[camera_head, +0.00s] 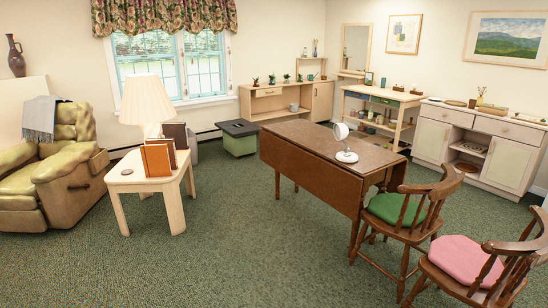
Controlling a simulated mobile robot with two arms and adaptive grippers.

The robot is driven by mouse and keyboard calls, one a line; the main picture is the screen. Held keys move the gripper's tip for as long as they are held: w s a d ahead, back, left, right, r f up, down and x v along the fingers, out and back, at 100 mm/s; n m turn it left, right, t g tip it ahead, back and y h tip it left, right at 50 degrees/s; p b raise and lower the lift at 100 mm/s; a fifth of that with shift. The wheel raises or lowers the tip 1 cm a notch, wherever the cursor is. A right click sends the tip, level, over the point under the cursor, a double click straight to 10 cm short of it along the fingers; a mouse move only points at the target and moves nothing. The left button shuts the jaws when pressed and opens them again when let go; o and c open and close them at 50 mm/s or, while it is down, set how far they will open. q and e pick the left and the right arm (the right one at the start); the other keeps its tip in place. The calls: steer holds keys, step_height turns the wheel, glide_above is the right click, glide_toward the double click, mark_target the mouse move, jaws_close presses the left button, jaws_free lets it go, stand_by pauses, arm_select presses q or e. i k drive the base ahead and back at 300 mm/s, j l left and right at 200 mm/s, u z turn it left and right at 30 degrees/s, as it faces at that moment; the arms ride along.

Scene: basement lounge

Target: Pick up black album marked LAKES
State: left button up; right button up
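Several upright album-like books stand on a pale wood side table (121,180) left of centre. The front one is orange-brown (155,161), with another reddish-brown one close behind it. A dark brown or blackish upright one (175,133) shows farther back, beside the lamp. No lettering is readable at this distance, so I cannot tell which one is marked LAKES. Neither of my grippers is in view.
A lamp (147,103) stands on the side table. A green armchair (55,175) is to its left. A drop-leaf table (300,150) with a white fan and two cushioned chairs (405,210) are on the right. Green carpet is clear in front.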

mark_target(177, 131)
steer(key=i+l, duration=0.1)
steer(key=i, duration=1)
steer(key=i+l, duration=0.1)
steer(key=i, duration=0.95)
